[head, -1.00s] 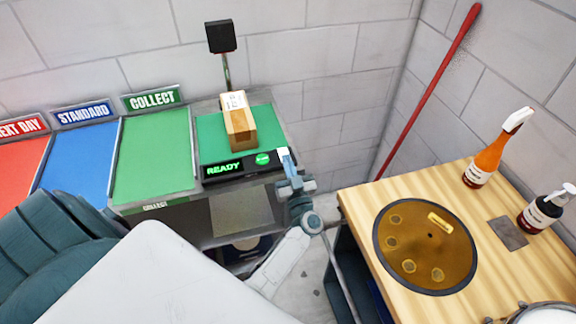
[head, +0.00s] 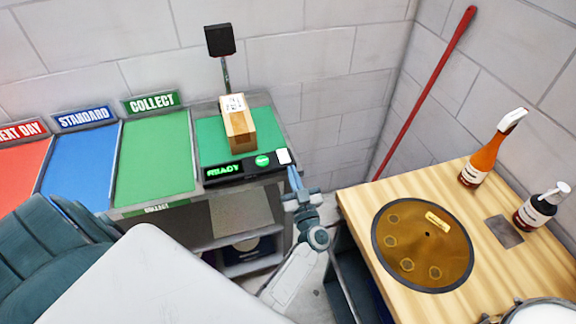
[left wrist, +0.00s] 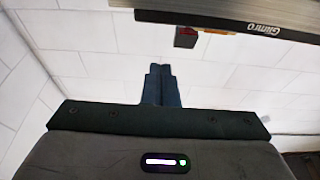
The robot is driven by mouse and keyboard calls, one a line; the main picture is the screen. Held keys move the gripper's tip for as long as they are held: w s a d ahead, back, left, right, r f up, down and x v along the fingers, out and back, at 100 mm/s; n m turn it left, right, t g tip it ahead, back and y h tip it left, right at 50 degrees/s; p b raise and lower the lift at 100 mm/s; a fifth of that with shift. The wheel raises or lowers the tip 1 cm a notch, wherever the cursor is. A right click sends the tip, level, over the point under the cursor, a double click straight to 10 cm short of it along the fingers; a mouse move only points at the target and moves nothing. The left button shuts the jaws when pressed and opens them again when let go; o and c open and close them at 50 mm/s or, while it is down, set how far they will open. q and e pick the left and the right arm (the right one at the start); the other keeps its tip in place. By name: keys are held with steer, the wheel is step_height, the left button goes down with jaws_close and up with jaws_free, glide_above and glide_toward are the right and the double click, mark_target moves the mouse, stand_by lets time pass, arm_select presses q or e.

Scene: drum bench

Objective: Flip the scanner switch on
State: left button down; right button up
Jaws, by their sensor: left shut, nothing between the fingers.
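The scanner head (head: 220,40) is a black block on a post behind. My left gripper (head: 294,178) is shut and empty, just below and right of the switch, apart from it. Its closed fingers (left wrist: 160,75) point away in the left wrist view, where no switch can be made out.
A wooden box with a label (head: 240,130) sits on the scanner's green plate. Green, blue and red lanes lie to the left. A wooden table (head: 360,212) with a brown disc (head: 425,250) and bottles (head: 482,162) stands right, past a gap.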

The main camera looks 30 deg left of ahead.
arm_select(q)
steer(key=v, duration=0.2)
steer(key=b+v, duration=0.1)
steer(key=v, duration=0.1)
steer(key=shift+s+d+f, duration=0.1)
steer(key=shift+d+f, duration=0.05)
steer(key=shift+f, duration=0.25)
